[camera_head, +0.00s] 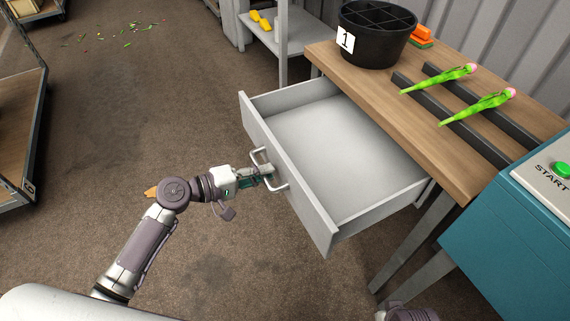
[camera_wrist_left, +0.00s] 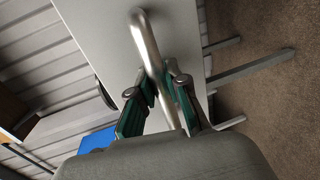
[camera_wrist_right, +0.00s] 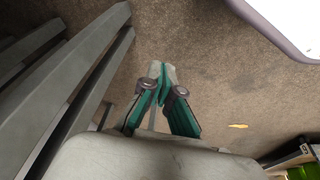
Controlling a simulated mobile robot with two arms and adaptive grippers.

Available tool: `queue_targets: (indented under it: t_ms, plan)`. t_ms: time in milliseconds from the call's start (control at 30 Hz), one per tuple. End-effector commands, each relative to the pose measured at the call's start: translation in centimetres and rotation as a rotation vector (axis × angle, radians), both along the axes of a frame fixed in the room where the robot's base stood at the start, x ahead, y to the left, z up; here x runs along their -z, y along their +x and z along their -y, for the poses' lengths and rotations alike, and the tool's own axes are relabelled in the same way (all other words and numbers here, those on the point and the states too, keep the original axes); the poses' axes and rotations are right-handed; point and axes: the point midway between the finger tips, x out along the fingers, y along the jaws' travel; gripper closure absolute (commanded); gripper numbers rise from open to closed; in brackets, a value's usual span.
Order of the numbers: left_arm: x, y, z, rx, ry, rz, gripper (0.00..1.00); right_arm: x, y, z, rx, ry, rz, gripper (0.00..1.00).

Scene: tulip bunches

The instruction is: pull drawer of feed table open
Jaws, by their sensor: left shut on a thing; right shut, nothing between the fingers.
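The feed table (camera_head: 440,130) has a wooden top, and its grey drawer (camera_head: 335,150) is pulled well out and looks empty inside. The drawer's metal handle (camera_head: 279,186) is on its front panel; it also shows in the left wrist view (camera_wrist_left: 150,45). My left gripper (camera_head: 266,174) is shut on this handle, with its fingers on both sides of the bar in the left wrist view (camera_wrist_left: 164,95). My right gripper (camera_wrist_right: 162,85) is shut and empty above the brown floor, beside grey table legs.
A black divided bucket (camera_head: 375,45) marked 1 stands on the table. Two tulips (camera_head: 440,80) lie across dark rails (camera_head: 450,105). A teal box (camera_head: 520,235) with a green START button is at the right.

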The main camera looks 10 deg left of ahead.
Motion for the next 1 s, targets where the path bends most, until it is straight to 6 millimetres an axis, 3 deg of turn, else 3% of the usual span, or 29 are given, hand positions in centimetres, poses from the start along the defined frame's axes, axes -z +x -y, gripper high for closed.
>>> queue_targets:
  t_ms: [233, 633, 667, 800, 1000]
  plan:
    - [0.1, -1.4, -1.9, 0.001, 0.001, -0.001, 1.00, -0.7, -0.4, -0.2, 0.000, 0.002, -0.006, 1.00]
    - [0.1, -1.5, -2.1, -0.001, 0.000, 0.000, 1.00, -0.8, -0.4, -0.5, 0.001, 0.008, -0.008, 1.00]
    - [0.1, -1.5, -2.1, -0.001, 0.000, 0.000, 0.82, -0.8, -0.4, -0.5, 0.001, 0.008, -0.007, 1.00]
    - [0.0, -1.5, -2.1, -0.001, 0.000, 0.000, 0.59, -0.8, -0.4, -0.6, -0.001, 0.010, -0.006, 1.00]
    - [0.0, -1.5, -2.1, 0.000, -0.001, 0.001, 0.59, -0.8, -0.3, -0.6, -0.001, 0.010, -0.005, 1.00]
